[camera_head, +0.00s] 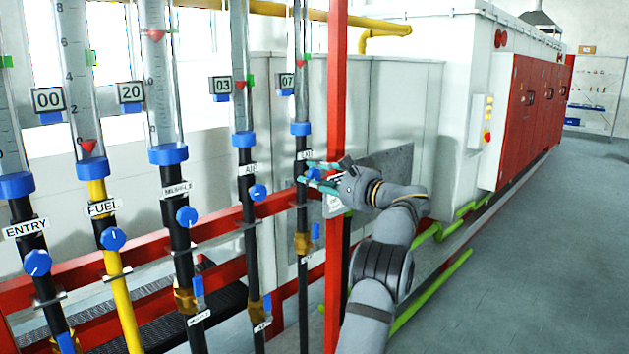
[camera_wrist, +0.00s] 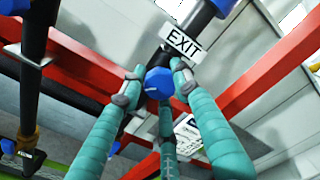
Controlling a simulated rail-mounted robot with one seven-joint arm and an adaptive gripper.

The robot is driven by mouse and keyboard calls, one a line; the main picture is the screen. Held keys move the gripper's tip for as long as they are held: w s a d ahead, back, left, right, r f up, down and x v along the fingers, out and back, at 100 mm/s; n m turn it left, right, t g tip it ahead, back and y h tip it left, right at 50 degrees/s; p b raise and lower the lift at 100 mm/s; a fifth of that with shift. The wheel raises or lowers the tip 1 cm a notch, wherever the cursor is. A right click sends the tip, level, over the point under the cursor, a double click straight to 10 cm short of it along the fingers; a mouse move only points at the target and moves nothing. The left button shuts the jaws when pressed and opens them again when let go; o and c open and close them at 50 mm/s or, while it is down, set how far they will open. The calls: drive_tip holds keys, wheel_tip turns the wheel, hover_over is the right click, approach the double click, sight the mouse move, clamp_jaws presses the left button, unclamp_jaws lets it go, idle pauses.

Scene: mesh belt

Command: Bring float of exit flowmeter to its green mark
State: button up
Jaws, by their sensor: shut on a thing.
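The exit flowmeter (camera_head: 301,30) is the rightmost tube in the head view. Its small red float (camera_head: 299,64) sits slightly below the green mark (camera_head: 307,56). The counter (camera_head: 287,81) beside it reads 07. The white EXIT label (camera_wrist: 184,43) shows clearly in the wrist view. Below it is the blue valve knob (camera_wrist: 159,83) with a white pointer line. My gripper (camera_wrist: 157,86) is shut on this knob, with fingertips on its left and right sides and a third finger below. In the head view my gripper (camera_head: 312,175) partly covers the knob and label.
The AIR knob (camera_head: 257,192) and several other flowmeters stand to the left. A red upright post (camera_head: 336,80) is just right of the exit tube, close to my gripper. A red horizontal rail (camera_wrist: 80,60) runs behind the pipes. The grey floor (camera_head: 530,240) at right is clear.

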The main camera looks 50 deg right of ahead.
idle(0.4)
drive_tip(key=o, duration=1.2)
drive_tip(key=shift+c, duration=0.2)
drive_tip(key=s+a, duration=0.1)
drive_tip(key=s, duration=1.1)
drive_tip(key=shift+a, duration=0.2)
drive_tip(key=shift+w, duration=0.1)
drive_tip(key=w, duration=0.3)
drive_tip(key=w+d, duration=0.1)
drive_tip(key=w, duration=0.7)
drive_tip(key=shift+w+d, duration=0.15)
drive_tip(key=shift+w, duration=0.3)
